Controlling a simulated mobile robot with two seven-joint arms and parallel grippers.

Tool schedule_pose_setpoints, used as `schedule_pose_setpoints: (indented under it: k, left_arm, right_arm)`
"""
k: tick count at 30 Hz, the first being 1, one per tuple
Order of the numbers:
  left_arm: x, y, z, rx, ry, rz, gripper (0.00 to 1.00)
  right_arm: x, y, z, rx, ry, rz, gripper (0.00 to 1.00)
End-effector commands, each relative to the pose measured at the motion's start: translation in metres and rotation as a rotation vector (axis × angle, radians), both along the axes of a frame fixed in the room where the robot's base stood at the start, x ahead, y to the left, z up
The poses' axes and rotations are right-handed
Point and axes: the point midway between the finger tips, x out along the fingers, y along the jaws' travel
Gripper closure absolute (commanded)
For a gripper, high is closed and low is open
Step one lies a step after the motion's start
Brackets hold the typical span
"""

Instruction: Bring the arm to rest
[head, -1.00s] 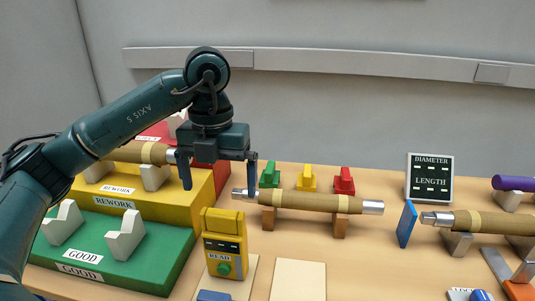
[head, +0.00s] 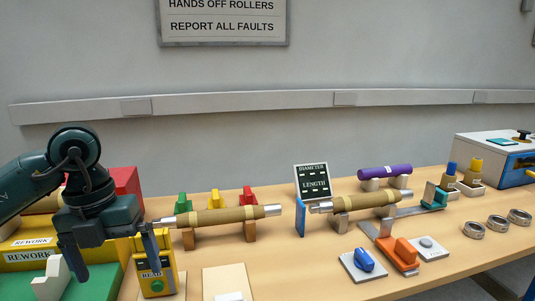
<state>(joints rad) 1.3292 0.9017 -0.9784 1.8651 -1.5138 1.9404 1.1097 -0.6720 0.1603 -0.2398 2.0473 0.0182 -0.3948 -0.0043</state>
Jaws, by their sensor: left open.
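My left gripper (head: 112,255) is at the lower left in the head view, pointing down. Its two dark fingers are well apart with nothing between them. It hangs in front of the yellow rework stand (head: 20,238) and the green good stand (head: 100,285), and one finger overlaps the yellow reader box (head: 155,275) in the picture. The left arm comes in from the left edge. A brown wound roller (head: 220,217) lies on wooden supports to the right of the gripper, apart from it. My right gripper does not show.
A second roller (head: 365,202) lies on grey supports, with a purple roller (head: 385,172) behind. A display sign (head: 312,181) and a blue plate (head: 300,217) stand between. Orange (head: 402,255) and blue (head: 364,260) blocks sit at front. A machine (head: 495,155) is far right.

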Motion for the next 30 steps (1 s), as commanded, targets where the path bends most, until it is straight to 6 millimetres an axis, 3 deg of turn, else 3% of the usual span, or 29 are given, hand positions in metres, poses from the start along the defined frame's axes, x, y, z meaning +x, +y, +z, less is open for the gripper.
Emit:
schedule_pose_setpoints:
  k: [3, 9, 13, 17, 20, 23, 26, 29, 30]
  left_arm:
    - [-0.011, -0.046, -0.026, -0.184, 0.062, -0.115, 0.0]
    - [-0.044, -0.134, -0.05, -0.624, 0.168, -0.26, 0.0]
    - [-0.068, -0.193, -0.044, -1.03, 0.236, -0.261, 0.0]
    - [-0.074, -0.229, -0.023, -1.458, 0.271, -0.106, 0.0]
    - [-0.06, -0.234, -0.013, -1.735, 0.268, 0.126, 0.0]
    - [-0.036, -0.223, -0.021, -1.937, 0.246, 0.447, 0.0]
    - [-0.012, -0.2, -0.054, -2.037, 0.21, 0.837, 0.0]
    - [-0.001, -0.17, -0.111, -2.014, 0.176, 1.267, 0.0]
    - [-0.003, -0.157, -0.139, -1.971, 0.167, 1.442, 0.0]
  right_arm:
    - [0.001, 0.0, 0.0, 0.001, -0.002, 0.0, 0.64]
    - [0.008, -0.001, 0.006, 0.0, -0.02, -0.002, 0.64]
    - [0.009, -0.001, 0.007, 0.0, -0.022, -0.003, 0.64]
    - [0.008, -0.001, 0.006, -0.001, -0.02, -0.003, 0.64]
    - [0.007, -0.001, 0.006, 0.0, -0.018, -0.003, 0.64]
    - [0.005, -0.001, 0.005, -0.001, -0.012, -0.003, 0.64]
    - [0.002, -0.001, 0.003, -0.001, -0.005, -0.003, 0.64]
    - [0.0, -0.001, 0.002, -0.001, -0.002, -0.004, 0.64]
    - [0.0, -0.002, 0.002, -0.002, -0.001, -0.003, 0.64]
